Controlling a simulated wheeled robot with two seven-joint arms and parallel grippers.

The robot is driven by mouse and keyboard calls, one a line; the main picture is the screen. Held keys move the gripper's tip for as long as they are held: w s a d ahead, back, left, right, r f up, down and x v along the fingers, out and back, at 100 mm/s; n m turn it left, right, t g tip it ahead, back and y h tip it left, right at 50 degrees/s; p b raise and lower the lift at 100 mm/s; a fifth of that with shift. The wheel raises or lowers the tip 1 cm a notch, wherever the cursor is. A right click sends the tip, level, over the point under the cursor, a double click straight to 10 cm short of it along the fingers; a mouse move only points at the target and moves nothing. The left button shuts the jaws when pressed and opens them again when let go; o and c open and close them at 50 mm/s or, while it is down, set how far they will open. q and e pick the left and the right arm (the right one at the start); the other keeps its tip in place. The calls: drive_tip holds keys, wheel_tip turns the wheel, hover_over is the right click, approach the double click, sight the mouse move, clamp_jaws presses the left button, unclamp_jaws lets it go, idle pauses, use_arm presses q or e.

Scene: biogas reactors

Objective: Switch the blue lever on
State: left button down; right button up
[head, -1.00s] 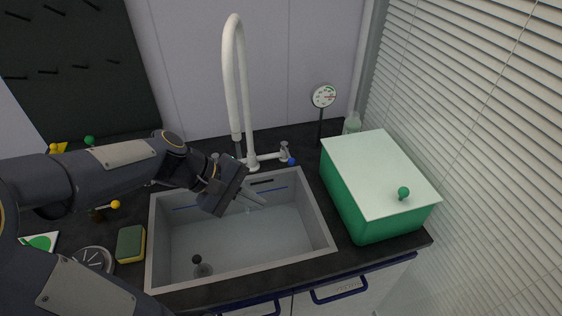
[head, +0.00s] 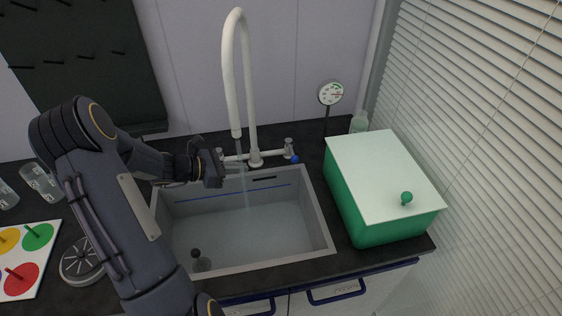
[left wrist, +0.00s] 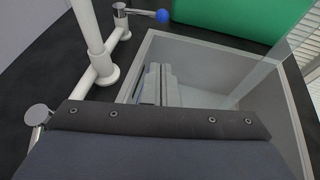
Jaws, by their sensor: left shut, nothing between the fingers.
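The blue-tipped lever (head: 295,158) is on the right valve of the white faucet (head: 254,155). In the left wrist view the blue lever ball (left wrist: 162,16) is at the top, pointing right from its metal knob. My left gripper (head: 236,171) is shut and empty at the back left of the sink, just below the faucet's crossbar and left of the blue lever, apart from it. Its fingers show in the left wrist view (left wrist: 160,86) over the basin. A faint water stream (head: 246,190) falls from the spout. My right gripper is not in view.
The grey sink (head: 319,215) holds a small dark-topped bottle (head: 201,262). A green box with a pale lid (head: 384,168) stands right of it, near the blinds. A gauge (head: 330,93) stands behind. Beakers (head: 40,179) and a coloured board (head: 22,250) are at left.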

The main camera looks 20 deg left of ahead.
use_arm(q)
drive_tip(key=b, duration=0.3)
approach(292, 151)
drive_tip(key=d+f, duration=0.4)
drive_tip(key=shift+w+d+r, duration=0.3)
drive_tip(key=shift+w+d, duration=0.15)
drive_tip(key=shift+d, duration=0.1)
